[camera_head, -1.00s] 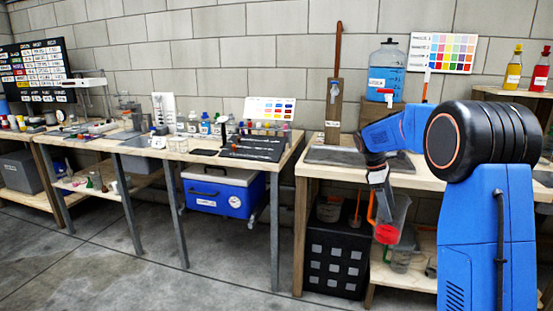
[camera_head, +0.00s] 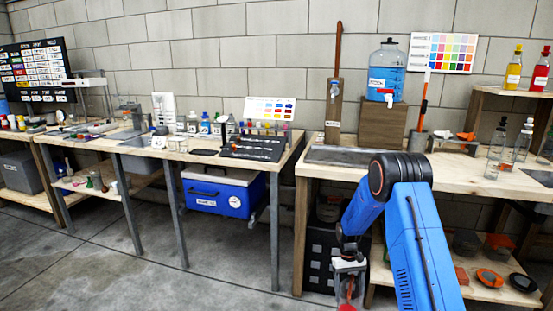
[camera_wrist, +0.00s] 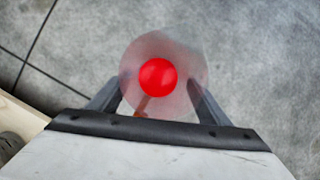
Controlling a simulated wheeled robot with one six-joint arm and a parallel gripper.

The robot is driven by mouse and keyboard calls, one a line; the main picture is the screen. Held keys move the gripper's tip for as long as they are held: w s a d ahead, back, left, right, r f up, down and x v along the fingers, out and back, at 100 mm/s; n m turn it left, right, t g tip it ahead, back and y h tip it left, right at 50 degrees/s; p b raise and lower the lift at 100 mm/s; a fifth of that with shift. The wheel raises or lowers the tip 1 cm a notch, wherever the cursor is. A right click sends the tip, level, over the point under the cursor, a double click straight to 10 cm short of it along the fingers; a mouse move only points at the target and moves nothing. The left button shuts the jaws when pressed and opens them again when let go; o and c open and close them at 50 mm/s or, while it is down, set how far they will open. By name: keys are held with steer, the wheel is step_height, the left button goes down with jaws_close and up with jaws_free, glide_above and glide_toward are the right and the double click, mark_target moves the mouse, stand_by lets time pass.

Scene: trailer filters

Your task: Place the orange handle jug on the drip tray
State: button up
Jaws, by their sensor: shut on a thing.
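My gripper (camera_head: 349,268) is low in front of the right bench, below its top. In the wrist view, its fingers (camera_wrist: 156,88) are shut on the clear jug (camera_wrist: 180,50), with red showing inside it. Part of an orange handle (camera_wrist: 142,104) shows between the fingers. In the head view the jug (camera_head: 348,288) is mostly cut off by the bottom edge and partly hidden by my gripper. A flat grey tray, likely the drip tray (camera_head: 325,154), lies on the right bench top, partly behind my arm.
A blue water jug (camera_head: 387,72) stands on a wooden block (camera_head: 384,120) behind the tray. A black crate (camera_head: 318,270) stands under the bench. Bottles (camera_head: 496,140) stand at the bench's right. In the wrist view, bare concrete floor lies below the jug.

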steer(key=shift+m, duration=0.6)
steer(key=x, duration=0.2)
steer(key=a+x, duration=0.1)
steer(key=x, duration=0.1)
steer(key=shift+f, duration=0.1)
